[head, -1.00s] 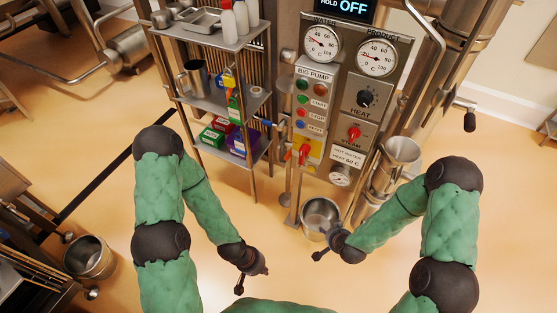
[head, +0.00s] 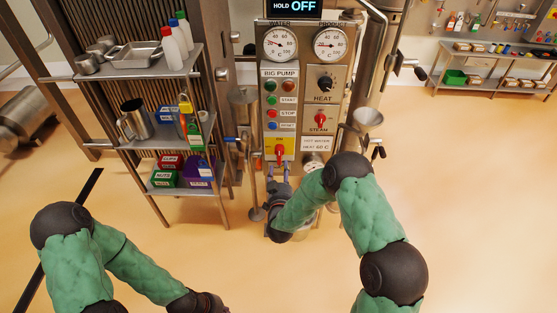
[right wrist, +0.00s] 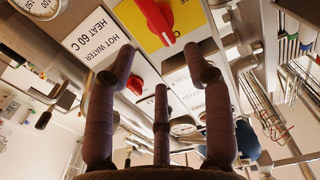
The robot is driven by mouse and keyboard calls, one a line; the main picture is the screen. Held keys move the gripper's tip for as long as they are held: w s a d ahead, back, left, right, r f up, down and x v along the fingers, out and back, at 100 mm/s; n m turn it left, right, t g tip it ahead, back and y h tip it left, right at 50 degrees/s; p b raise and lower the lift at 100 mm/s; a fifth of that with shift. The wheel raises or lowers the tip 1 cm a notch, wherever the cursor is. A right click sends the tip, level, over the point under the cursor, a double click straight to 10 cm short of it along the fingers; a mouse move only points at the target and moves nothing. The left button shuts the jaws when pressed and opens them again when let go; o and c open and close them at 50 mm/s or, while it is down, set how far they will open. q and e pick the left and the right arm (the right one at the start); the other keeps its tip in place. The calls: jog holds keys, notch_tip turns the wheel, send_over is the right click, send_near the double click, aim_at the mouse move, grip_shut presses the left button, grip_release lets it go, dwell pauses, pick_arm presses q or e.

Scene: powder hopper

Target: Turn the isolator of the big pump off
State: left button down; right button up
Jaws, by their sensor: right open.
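The big pump's isolator (head: 280,155) is a red handle on a yellow plate, low on the BIG PUMP panel (head: 284,94). In the head view the handle looks roughly upright. In the right wrist view the red isolator handle (right wrist: 157,20) lies just beyond the fingers, on its yellow plate. My right gripper (head: 279,172) is just below the isolator. Its fingers (right wrist: 160,75) are spread with nothing between them, and I see no contact with the handle. My left arm's dark wrist end (head: 200,302) is at the bottom edge, its fingers cut off or unclear.
The red steam knob (head: 320,118) and black heat knob (head: 325,83) are to the isolator's upper right. Start, stop and reset buttons (head: 271,113) are above it. A steel shelf rack (head: 160,69) with bottles and boxes stands left.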

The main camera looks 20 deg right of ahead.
aim_at(281, 155)
jog(key=b+x, duration=0.1)
jog(key=x, duration=0.6)
jog(key=shift+w+f, duration=0.1)
grip_shut()
